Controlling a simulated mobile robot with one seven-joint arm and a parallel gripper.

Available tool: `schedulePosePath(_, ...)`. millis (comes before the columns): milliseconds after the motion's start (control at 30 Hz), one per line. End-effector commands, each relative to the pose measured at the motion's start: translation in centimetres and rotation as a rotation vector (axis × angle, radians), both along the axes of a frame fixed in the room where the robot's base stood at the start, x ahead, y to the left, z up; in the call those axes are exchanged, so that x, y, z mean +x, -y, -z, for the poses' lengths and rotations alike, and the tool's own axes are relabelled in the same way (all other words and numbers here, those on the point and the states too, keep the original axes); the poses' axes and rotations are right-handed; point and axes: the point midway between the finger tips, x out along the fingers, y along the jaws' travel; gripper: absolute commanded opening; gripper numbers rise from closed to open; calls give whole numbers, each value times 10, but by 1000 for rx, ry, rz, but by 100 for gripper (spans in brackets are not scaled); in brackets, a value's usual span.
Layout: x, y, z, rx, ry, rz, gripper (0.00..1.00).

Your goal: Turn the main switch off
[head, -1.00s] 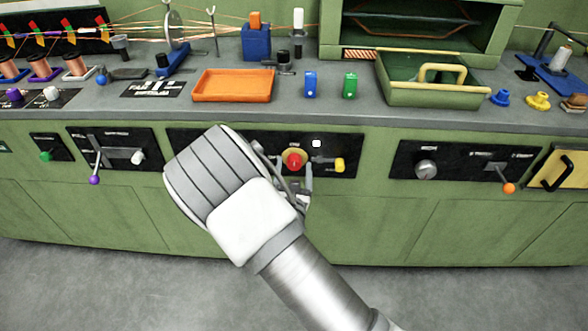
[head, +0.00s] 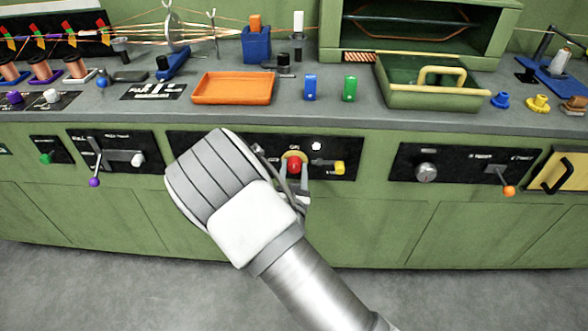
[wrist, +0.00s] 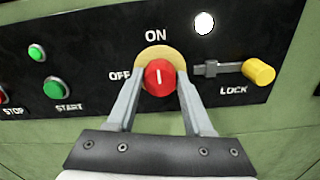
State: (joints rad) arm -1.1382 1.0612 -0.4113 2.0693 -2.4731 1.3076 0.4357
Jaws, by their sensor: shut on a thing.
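The main switch is a round red knob (wrist: 158,84) on a yellow disc (wrist: 155,53), set in a black panel. ON is printed above it and OFF to its left. The white mark on the knob points up toward ON. My gripper (wrist: 160,82) is shut on the red knob, one finger on each side. In the head view the knob (head: 293,165) shows between my fingertips (head: 294,172), and my wrist hides the panel to its left. A yellow lock knob (wrist: 258,72) on a grey bolt (wrist: 210,69) sits right of the switch, marked LOCK.
Green START button (wrist: 54,87) and another green button (wrist: 37,53) are left of the switch. A white round lamp (wrist: 204,23) is above the lock. Levers with purple (head: 94,182) and orange (head: 509,190) balls stick out along the cabinet front. An orange tray (head: 233,88) is on the counter.

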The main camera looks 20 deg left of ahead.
Motion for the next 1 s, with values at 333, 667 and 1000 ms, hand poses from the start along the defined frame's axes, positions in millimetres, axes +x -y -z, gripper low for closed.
schedulePosePath(333, -1, 0, -3, -150, 34, 0, 0)
schedulePosePath(667, -1, 0, -4, -443, 105, -1, 0)
schedulePosePath(1000, -1, 0, -3, -758, 180, -1, 0)
